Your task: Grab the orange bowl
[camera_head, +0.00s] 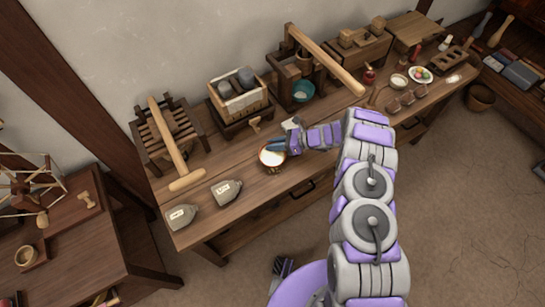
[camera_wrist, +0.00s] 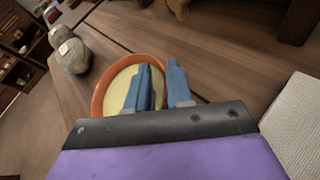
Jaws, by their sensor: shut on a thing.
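The orange bowl (camera_wrist: 101,91) has an orange rim and a pale cream inside or filling. The fingers hide part of the rim. In the head view my gripper (camera_head: 279,147) is at the bowl's upper right edge.
Two grey labelled sacks (camera_head: 227,191) (camera_head: 181,216) lie left of the bowl. A wooden mallet-like tool (camera_head: 175,145) and a crate of stones (camera_head: 240,98) stand behind. A teal bowl (camera_head: 303,91) is farther right. A light textured block (camera_wrist: 301,125) is close to my gripper's right.

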